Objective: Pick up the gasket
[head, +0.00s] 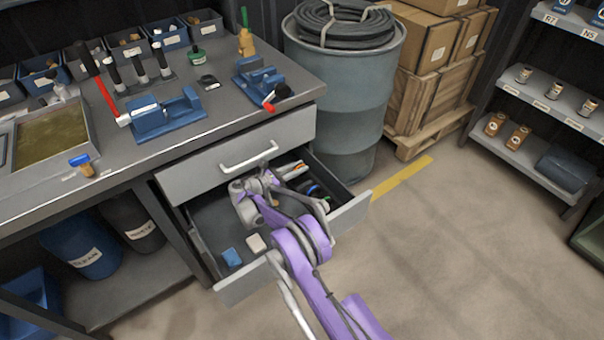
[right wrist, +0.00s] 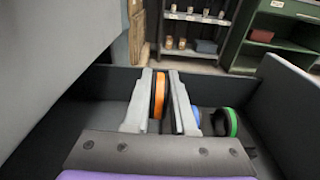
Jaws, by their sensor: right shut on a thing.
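My right gripper (head: 284,180) reaches down into the open drawer (head: 240,289) under the workbench. In the right wrist view its two pale fingers (right wrist: 163,100) are closed around an upright orange ring (right wrist: 158,95), which looks like a gasket. A dark band shows beside the orange ring between the fingers. The orange ring also shows in the head view (head: 296,171), partly hidden by my gripper. A blue ring (right wrist: 195,115) and a green-edged black ring (right wrist: 231,122) are in the drawer just right of the fingers. My left gripper is not in view.
A blue block (head: 231,257) and a pale block (head: 256,243) are in the drawer's front. A closed drawer (head: 225,172) sits directly above. A grey drum (head: 340,95) stands beside the bench. The floor to the right is clear.

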